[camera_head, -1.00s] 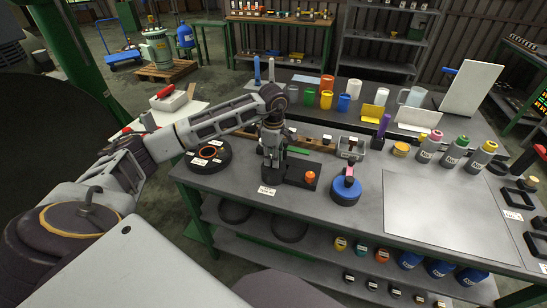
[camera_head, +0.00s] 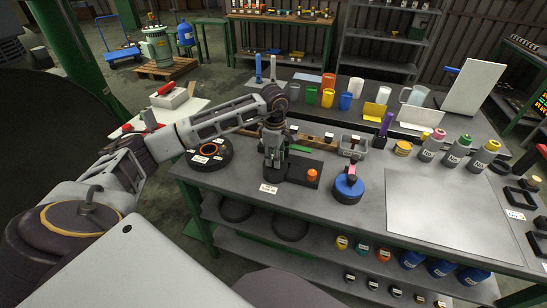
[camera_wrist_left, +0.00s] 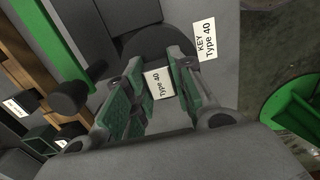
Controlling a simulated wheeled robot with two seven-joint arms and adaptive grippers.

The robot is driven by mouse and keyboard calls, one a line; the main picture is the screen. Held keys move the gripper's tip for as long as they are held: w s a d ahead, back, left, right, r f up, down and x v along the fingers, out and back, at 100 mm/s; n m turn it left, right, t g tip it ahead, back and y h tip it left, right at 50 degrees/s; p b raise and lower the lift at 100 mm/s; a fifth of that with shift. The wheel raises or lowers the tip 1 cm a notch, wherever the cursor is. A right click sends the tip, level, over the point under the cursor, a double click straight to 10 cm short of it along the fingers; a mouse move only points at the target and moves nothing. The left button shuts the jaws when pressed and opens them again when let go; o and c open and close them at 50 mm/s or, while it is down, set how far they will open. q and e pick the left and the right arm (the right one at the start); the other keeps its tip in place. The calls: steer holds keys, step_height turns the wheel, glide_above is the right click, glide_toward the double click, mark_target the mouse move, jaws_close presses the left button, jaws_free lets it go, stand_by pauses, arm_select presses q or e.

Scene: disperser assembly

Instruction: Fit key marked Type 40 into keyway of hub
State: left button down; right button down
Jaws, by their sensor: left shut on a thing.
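My left gripper (camera_head: 272,176) points down over the near left part of the workbench. In the left wrist view its green-padded fingers (camera_wrist_left: 160,88) are closed on the key (camera_wrist_left: 158,82), a small part with a "Type 40" label. A dark round shape shows just beyond the key. A white card (camera_wrist_left: 205,42) reading "KEY Type 40" lies beside it; it also shows in the head view (camera_head: 269,188). A dark round disc (camera_head: 210,153) with an orange ring and labels stands left of the gripper. I cannot tell which part is the hub, and no keyway shows clearly.
Right of the gripper are a black block with an orange knob (camera_head: 312,174) and a blue round piece (camera_head: 348,188) with a pink-topped upright. A grey tray (camera_head: 354,145), cups and bottles (camera_head: 460,150) stand behind. The grey mat (camera_head: 440,210) at right is bare.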

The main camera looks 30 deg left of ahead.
arm_select(q)
steer(key=shift+s+a+f, duration=0.1)
steer(key=shift+a+f, duration=0.3)
steer(key=shift+f, duration=0.15)
arm_select(e)
steer(key=shift+f, duration=0.3)
arm_select(q)
steer(key=shift+r, duration=0.35)
arm_select(e)
steer(key=shift+r, duration=0.1)
arm_select(q)
steer(key=shift+r+p, duration=0.3)
steer(key=shift+r, duration=0.3)
steer(key=shift+d+r+p, duration=0.3)
steer(key=shift+r+p, duration=0.1)
steer(key=shift+r, duration=0.25)
steer(key=shift+d+r, duration=0.1)
steer(key=shift+r, duration=0.2)
arm_select(e)
steer(key=shift+w+a+r, duration=0.1)
steer(key=shift+a+r, duration=0.05)
steer(key=shift+r, duration=0.35)
arm_select(q)
steer(key=shift+d+r+p, duration=0.1)
steer(key=shift+r+p, duration=0.45)
steer(key=shift+r, duration=0.1)
arm_select(e)
steer(key=shift+r, duration=0.35)
